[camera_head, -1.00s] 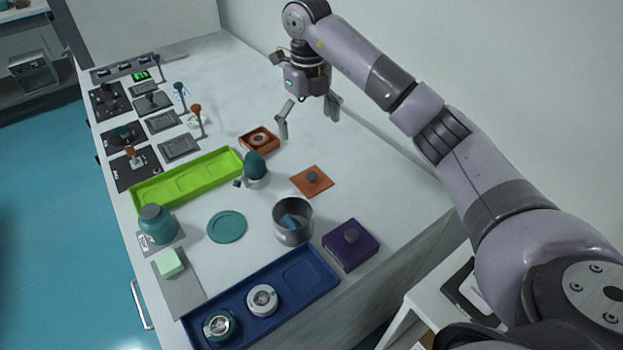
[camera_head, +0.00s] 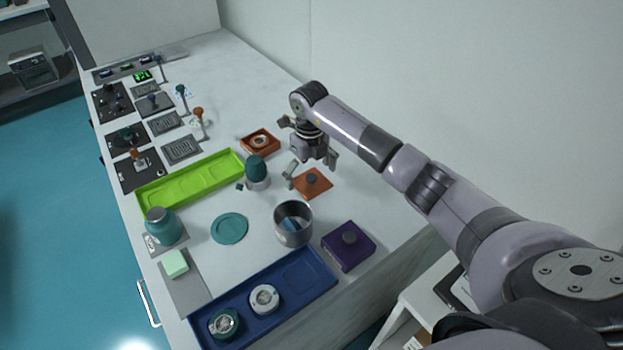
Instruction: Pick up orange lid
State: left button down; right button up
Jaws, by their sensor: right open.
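The orange lid (camera_head: 313,184) is a flat square plate with a dark round knob on top. It lies on the white table right of the middle. My right gripper (camera_head: 310,176) is open and empty just above the lid, pointing down, with its fingers apart near the knob. In this view its left finger appears at the lid's left edge and its right finger beyond the far edge. I cannot tell whether a finger touches the lid. My left gripper is not in view.
A grey metal pot (camera_head: 293,225) and a purple box with a knob (camera_head: 348,246) stand in front of the lid. A teal-topped object (camera_head: 256,172) stands to its left. An orange open box (camera_head: 260,142) sits behind. The blue tray (camera_head: 290,298) lies at the front.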

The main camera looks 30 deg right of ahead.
jog(key=shift+f, duration=0.15)
jog(key=shift+s, duration=0.1)
grip_shut()
dwell(1.1)
